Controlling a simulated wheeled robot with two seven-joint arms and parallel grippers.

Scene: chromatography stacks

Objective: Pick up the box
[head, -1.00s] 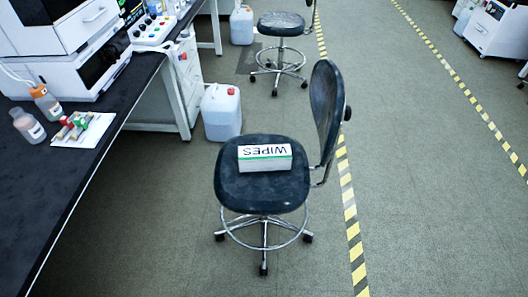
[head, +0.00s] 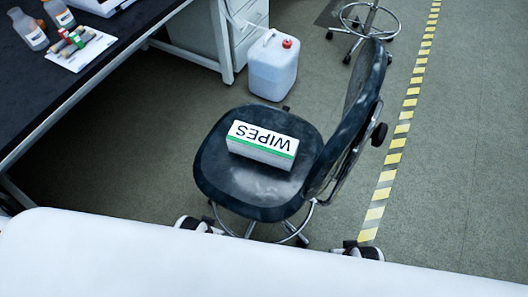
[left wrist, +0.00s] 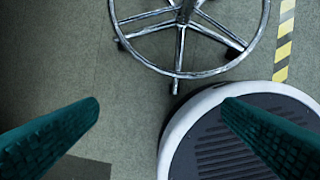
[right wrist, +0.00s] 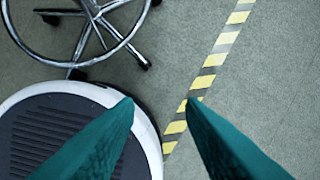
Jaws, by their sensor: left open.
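The box (head: 262,144) is white with a green stripe and the word WIPES, upside down in the head view. It lies on the dark seat of a swivel chair (head: 245,189), whose backrest is on the right. In the left wrist view, my left gripper (left wrist: 162,105) has its two green fingers wide apart with nothing between them. In the right wrist view, my right gripper (right wrist: 160,104) has its fingers apart by a smaller gap, also empty. Both wrist views look down at the floor and the chair's base; the box is in neither. Neither gripper shows in the head view.
A dark bench (head: 30,92) with bottles and a small rack of tubes stands at the left. A white jug (head: 273,68) is on the floor behind the chair. A second chair's base (head: 369,18) is farther back. Yellow-black floor tape (head: 391,160) runs along the right, beside open floor.

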